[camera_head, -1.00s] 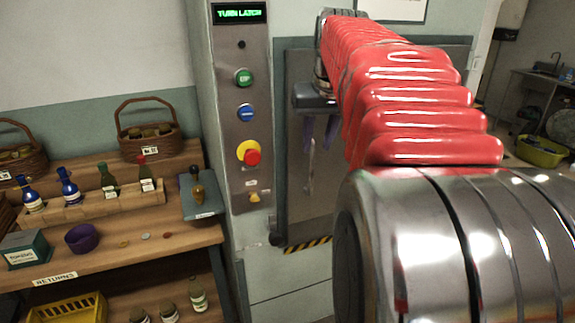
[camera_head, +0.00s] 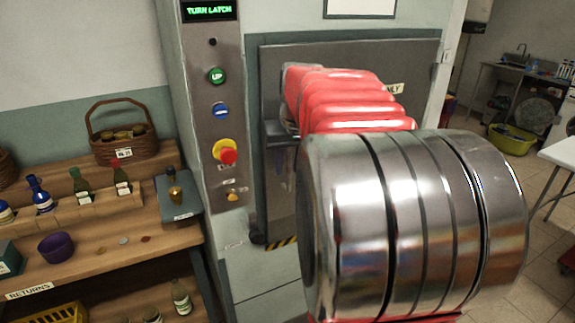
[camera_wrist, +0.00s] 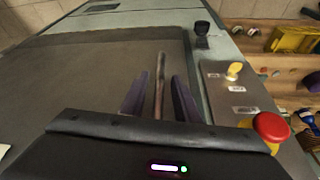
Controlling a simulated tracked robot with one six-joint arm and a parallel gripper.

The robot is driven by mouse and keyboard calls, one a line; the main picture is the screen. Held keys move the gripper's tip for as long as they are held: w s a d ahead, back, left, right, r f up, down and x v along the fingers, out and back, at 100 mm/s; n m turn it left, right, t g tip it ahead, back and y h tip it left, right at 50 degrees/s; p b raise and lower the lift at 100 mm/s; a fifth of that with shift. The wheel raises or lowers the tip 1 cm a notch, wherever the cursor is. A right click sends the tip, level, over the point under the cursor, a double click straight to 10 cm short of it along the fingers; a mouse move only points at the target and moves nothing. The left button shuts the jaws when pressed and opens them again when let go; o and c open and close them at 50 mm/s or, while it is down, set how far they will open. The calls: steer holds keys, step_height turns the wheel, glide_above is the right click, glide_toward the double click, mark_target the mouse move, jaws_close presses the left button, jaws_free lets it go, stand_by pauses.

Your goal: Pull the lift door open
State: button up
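The lift door (camera_head: 420,62) is a grey metal panel in a dark frame, and it looks shut. Its upright bar handle (camera_wrist: 160,72) shows in the wrist view as a thin brownish rod. My gripper (camera_wrist: 158,92) is open, with one dark finger on each side of the rod and a visible gap to both. In the head view my gripper (camera_head: 282,165) is in front of the door's left part, and my arm hides much of the door. The display (camera_head: 209,10) above the buttons reads "TURN LATCH".
The control panel left of the door carries a green UP button (camera_head: 216,76), a blue button (camera_head: 221,111) and a red stop knob (camera_head: 228,156). A wooden shelf (camera_head: 110,262) with bottles and a basket stands further left. Open floor and a table (camera_head: 562,154) are at the right.

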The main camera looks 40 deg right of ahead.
steer(key=shift+c, duration=0.6)
jaws_close()
